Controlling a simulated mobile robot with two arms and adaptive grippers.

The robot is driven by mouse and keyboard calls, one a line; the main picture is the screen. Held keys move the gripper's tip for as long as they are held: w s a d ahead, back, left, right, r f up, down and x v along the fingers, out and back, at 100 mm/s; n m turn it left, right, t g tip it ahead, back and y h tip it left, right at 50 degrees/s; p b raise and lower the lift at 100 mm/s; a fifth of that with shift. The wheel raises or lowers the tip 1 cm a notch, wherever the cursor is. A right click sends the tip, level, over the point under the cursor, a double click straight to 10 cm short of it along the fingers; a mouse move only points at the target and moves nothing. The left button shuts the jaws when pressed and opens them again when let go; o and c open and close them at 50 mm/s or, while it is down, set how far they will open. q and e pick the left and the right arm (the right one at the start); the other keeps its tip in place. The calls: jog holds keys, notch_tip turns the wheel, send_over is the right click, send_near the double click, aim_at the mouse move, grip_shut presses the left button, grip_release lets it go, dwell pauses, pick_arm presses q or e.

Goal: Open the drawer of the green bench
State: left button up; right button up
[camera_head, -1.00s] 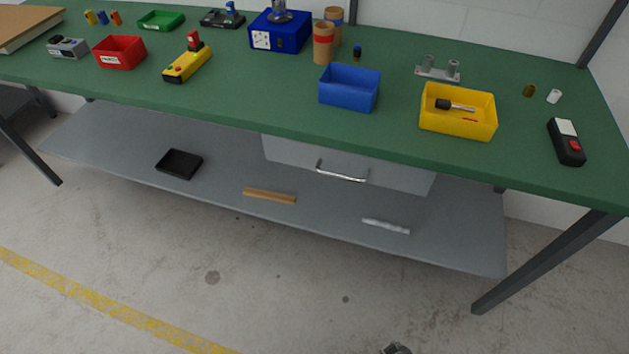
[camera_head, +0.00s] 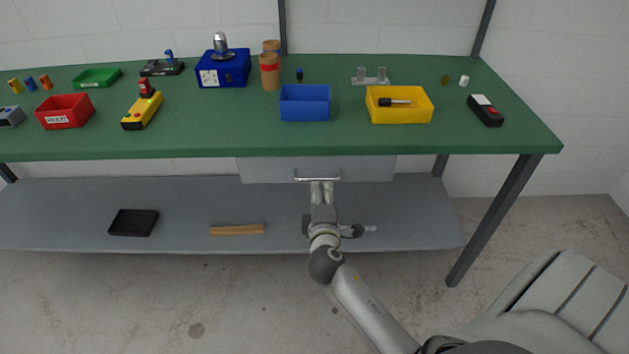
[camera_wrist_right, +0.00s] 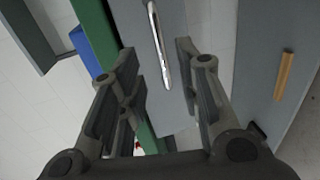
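The green bench (camera_head: 200,144) has a grey drawer (camera_head: 370,170) under its top, and the drawer appears shut. Its silver bar handle (camera_head: 317,178) is on the front face. My right gripper (camera_head: 322,186) is just in front of the handle in the head view. In the right wrist view the right gripper (camera_wrist_right: 160,75) is open. The handle (camera_wrist_right: 157,45) lies between and beyond its two fingers, with the drawer front (camera_wrist_right: 170,90) behind it. I see no contact. My left gripper is not in view.
A grey lower shelf (camera_head: 80,210) holds a black tray (camera_head: 133,222) and a wooden bar (camera_head: 237,230). A blue bin (camera_head: 305,102) and a yellow bin (camera_head: 400,104) stand on the bench top above the drawer. A bench leg (camera_head: 495,220) stands at right.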

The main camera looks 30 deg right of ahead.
aim_at(320, 180)
jog(key=x, duration=0.8)
jog(key=shift+w, duration=0.15)
grip_shut()
